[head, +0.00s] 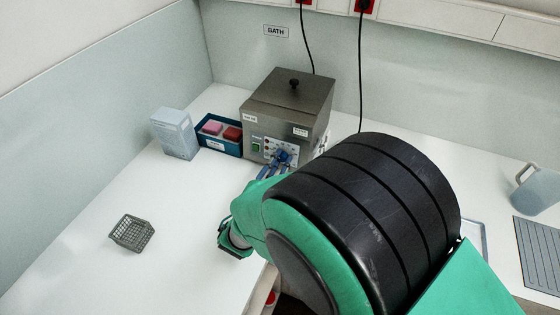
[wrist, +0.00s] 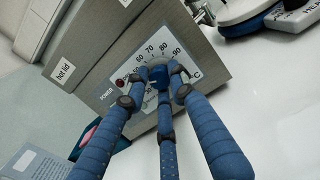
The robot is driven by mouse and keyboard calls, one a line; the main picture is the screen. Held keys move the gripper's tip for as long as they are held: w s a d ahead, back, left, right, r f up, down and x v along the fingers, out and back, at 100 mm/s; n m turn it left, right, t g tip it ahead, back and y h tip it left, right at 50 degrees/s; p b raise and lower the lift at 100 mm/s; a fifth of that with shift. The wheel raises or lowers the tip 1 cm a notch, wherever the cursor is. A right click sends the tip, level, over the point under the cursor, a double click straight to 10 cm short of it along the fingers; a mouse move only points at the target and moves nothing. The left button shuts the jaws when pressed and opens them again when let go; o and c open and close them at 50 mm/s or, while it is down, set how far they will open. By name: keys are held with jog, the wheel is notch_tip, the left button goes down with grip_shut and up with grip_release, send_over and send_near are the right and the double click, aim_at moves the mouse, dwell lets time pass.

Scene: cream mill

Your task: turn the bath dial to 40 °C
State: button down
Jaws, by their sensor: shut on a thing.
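The bath is a grey metal box (head: 288,100) with a black-knobbed lid, against the back wall under a "BATH" sign. In the wrist view its front panel (wrist: 130,70) is tilted and shows numbers from 60 to 90 and a "C". My gripper (wrist: 153,88) has blue, padded fingers closed around the dial. In the head view my gripper (head: 277,160) reaches the panel at the bath's lower front. The fingers hide the lower part of the scale, and I cannot read the dial's setting.
A blue tray (head: 220,146) with pink and red blocks stands left of the bath, beside a pale box (head: 174,134). A grey basket (head: 131,233) sits on the open bench at left. A clear jug (head: 535,188) stands far right. Black cords (head: 361,80) hang behind the bath.

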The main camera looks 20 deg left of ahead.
jog(key=shift+r, duration=0.2)
jog(key=n+p, duration=0.1)
jog(key=p, duration=0.1)
jog(key=shift+r+n+p, duration=0.2)
jog(key=shift+n+p, duration=0.1)
jog(key=shift+p, duration=0.05)
jog(key=shift+n+y+p, duration=0.3)
jog(key=shift+n+p, duration=0.4)
jog(key=c, duration=1.5)
grip_release()
jog(key=shift+f, duration=0.15)
jog(key=shift+s+f, duration=0.1)
